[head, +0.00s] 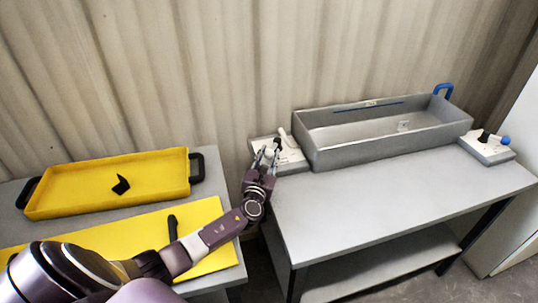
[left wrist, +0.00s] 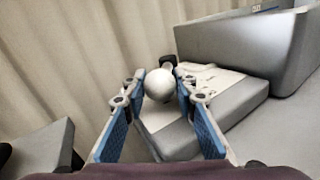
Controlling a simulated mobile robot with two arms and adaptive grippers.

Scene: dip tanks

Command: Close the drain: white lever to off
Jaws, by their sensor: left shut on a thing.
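The white lever's ball knob (left wrist: 160,84) sits between the fingertips of my left gripper (left wrist: 160,88) in the left wrist view, and the gripper is shut on it. The lever stands on a grey control box with a pale top plate (left wrist: 218,82); the shaft under the knob is mostly hidden. In the head view my left gripper (head: 266,157) is over this control box (head: 290,156), at the left end of the grey tank (head: 335,155). The plate's markings are too small to read. My right gripper is not in view.
A second control box (head: 488,152) with a blue knob (head: 505,140) is at right.

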